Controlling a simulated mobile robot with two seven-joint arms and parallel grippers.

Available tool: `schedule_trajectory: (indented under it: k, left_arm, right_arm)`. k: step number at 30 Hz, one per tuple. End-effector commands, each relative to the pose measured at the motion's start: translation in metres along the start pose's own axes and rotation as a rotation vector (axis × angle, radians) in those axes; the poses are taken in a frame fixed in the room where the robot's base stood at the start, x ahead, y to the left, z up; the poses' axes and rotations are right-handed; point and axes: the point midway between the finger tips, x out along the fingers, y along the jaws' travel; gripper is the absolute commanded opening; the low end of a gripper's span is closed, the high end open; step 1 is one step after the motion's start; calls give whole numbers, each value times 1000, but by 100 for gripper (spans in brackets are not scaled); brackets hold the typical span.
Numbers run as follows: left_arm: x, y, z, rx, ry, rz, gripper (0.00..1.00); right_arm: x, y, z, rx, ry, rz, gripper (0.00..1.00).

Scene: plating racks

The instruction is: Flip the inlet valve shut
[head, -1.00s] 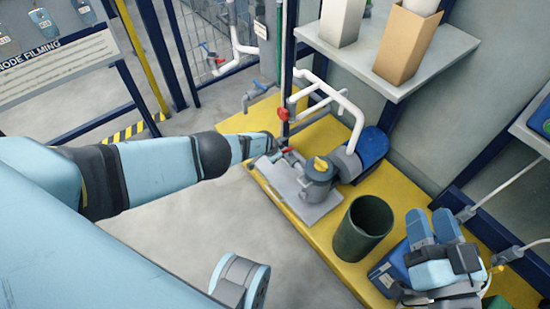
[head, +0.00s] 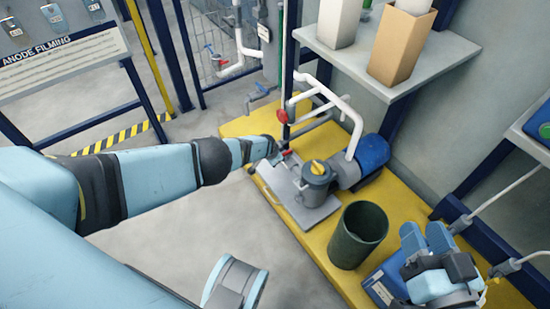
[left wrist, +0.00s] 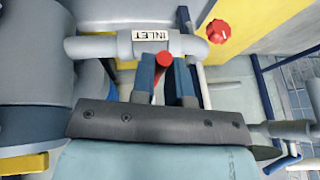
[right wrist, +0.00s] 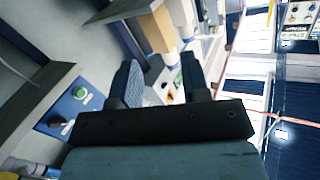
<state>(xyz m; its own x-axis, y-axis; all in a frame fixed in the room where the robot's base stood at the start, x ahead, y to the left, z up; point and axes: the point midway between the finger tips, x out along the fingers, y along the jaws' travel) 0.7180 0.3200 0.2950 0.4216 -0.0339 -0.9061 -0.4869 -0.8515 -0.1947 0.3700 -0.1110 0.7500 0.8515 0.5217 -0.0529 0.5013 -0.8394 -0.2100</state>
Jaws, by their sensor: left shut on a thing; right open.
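The inlet valve's red handle (left wrist: 163,62) shows in the left wrist view beside the grey pipe with the INLET label (left wrist: 151,35). It points away from the pipe, roughly across it. My left gripper (left wrist: 164,66) is shut on this handle, with one blue finger on each side. In the head view the left gripper (head: 272,149) is at the pipework beside the grey pump strainer (head: 316,185), and the red handle (head: 286,154) shows small at its tip. My right gripper (head: 426,238) is open and empty at the lower right; its fingers show apart in the right wrist view (right wrist: 158,78).
A red round knob (left wrist: 217,31) is close to the left gripper. White pipes (head: 347,112), a blue motor (head: 372,152) and a dark green bin (head: 360,232) stand on the yellow platform (head: 310,235). A shelf (head: 440,55) with boxes overhangs at right.

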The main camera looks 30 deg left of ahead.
Motion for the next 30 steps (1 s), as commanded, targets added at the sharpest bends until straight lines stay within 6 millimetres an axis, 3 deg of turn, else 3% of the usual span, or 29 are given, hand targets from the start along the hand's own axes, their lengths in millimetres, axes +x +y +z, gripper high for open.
schedule_trajectory:
  k: [5, 6, 9, 20, 23, 29, 30]
  left_arm:
    - [0, 1, -3, -2, 4, 2, 0]
    - [0, 1, -3, -2, 4, 2, 19]
    - [0, 1, -2, -2, 3, 2, 41]
    - [-4, 0, -1, -1, 0, 1, 41]
    - [-13, 0, -2, -1, 0, 1, 41]
    - [-39, -2, -4, 1, 0, 1, 41]
    - [-44, -1, -4, 1, 0, 1, 41]
  right_arm:
    - [0, 0, -1, 0, 4, 0, 43]
    - [0, 0, -1, 0, 4, 0, 43]
    - [0, 0, -1, 0, 6, 0, 43]
    - [-1, 0, -9, -5, 21, 1, 43]
    - [-2, -3, -22, -5, 56, 5, 43]
    - [-8, -10, -68, -11, 194, 17, 43]
    - [-8, -7, -64, -15, 170, 35, 43]
